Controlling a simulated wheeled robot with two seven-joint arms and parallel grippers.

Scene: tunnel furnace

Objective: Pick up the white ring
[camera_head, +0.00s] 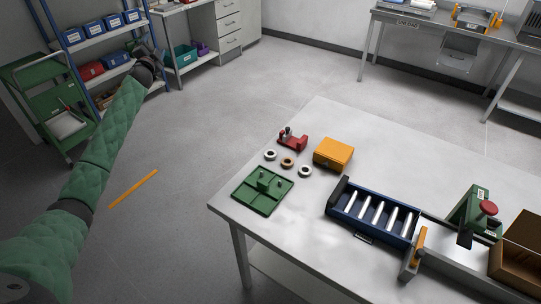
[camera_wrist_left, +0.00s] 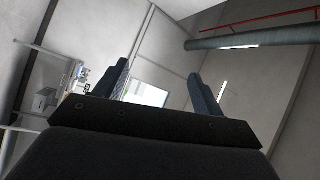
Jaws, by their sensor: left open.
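Two white rings lie on the near left part of the grey table: one white ring (camera_head: 270,155) is at the left, the other white ring (camera_head: 305,171) at the right. A brown ring (camera_head: 288,162) lies between them. My left arm reaches up across the left of the head view, and its dark gripper is far from the rings, out over the floor by the shelves. In the left wrist view the two fingers of my left gripper (camera_wrist_left: 160,80) stand wide apart with nothing between them. That view shows walls and a ceiling pipe, no ring. My right gripper is in neither view.
Around the rings are a red fixture (camera_head: 292,139), a yellow box (camera_head: 333,153) and a green plate (camera_head: 262,190) with posts. A blue roller tray (camera_head: 372,213) stands to their right. A blue-framed shelf (camera_head: 95,45) and green cart (camera_head: 40,85) stand behind my left arm.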

